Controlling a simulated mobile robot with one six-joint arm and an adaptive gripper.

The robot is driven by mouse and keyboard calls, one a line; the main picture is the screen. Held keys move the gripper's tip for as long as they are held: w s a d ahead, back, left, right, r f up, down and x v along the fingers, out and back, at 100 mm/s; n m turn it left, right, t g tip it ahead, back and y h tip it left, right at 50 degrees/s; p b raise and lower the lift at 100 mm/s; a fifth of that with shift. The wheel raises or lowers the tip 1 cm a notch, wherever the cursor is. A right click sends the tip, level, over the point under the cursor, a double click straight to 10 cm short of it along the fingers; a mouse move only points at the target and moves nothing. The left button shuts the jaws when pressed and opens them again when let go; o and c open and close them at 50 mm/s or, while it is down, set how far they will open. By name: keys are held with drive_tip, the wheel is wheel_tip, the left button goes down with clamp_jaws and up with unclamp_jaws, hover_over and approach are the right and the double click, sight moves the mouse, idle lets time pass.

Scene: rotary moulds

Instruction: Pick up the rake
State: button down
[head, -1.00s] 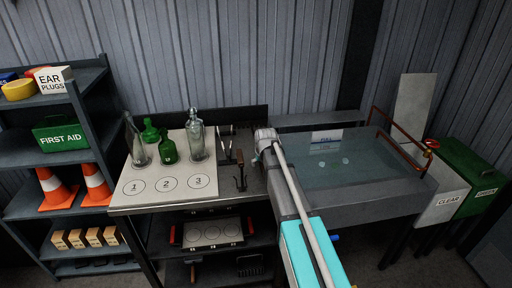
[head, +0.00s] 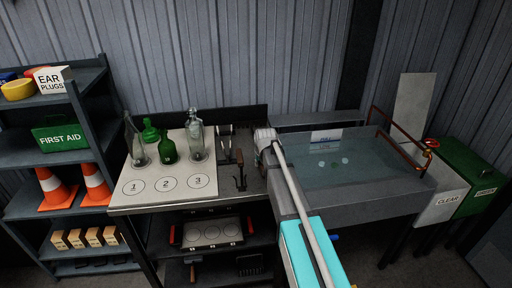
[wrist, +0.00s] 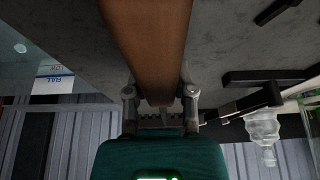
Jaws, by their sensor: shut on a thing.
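My gripper (wrist: 160,104) is shut on a brown wooden handle (wrist: 148,42), which I take to be the rake's. In the wrist view the handle runs from the top edge down to between the fingers, and its near end is close to the camera. The rake's head is not clearly visible. In the head view my gripper (head: 265,140) is over the right end of the bench, beside the water tank; its fingers are too small there to make out.
Several bottles (head: 167,150) stand on the numbered board (head: 150,188) further left. The water tank (head: 375,198) is on the right, with a copper pipe (head: 402,146). CLEAR (head: 447,203) and green (head: 478,170) bins stand beyond.

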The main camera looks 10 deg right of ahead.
drive_tip(key=shift+r, duration=0.15)
drive_tip(key=shift+r+p, duration=0.95)
drive_tip(key=shift+p, duration=0.2)
drive_tip(key=s+r+p, duration=0.1)
drive_tip(key=r+p, duration=0.1)
drive_tip(key=s+r+p, duration=0.2)
drive_tip(key=r+p, duration=0.1)
drive_tip(key=s+a+r+p, duration=0.1)
drive_tip(key=s+r+p, duration=0.1)
drive_tip(key=shift+s+r, duration=0.15)
drive_tip(key=shift+r, duration=0.15)
drive_tip(key=s+a+r+p, duration=0.1)
drive_tip(key=s+r+p, duration=0.2)
drive_tip(key=s, duration=0.5)
drive_tip(key=shift+s+a+p, duration=0.2)
drive_tip(key=shift+a+p, duration=0.15)
drive_tip(key=shift+f+b, duration=0.45)
drive_tip(key=shift+b, duration=0.05)
drive_tip(key=shift+s, duration=0.15)
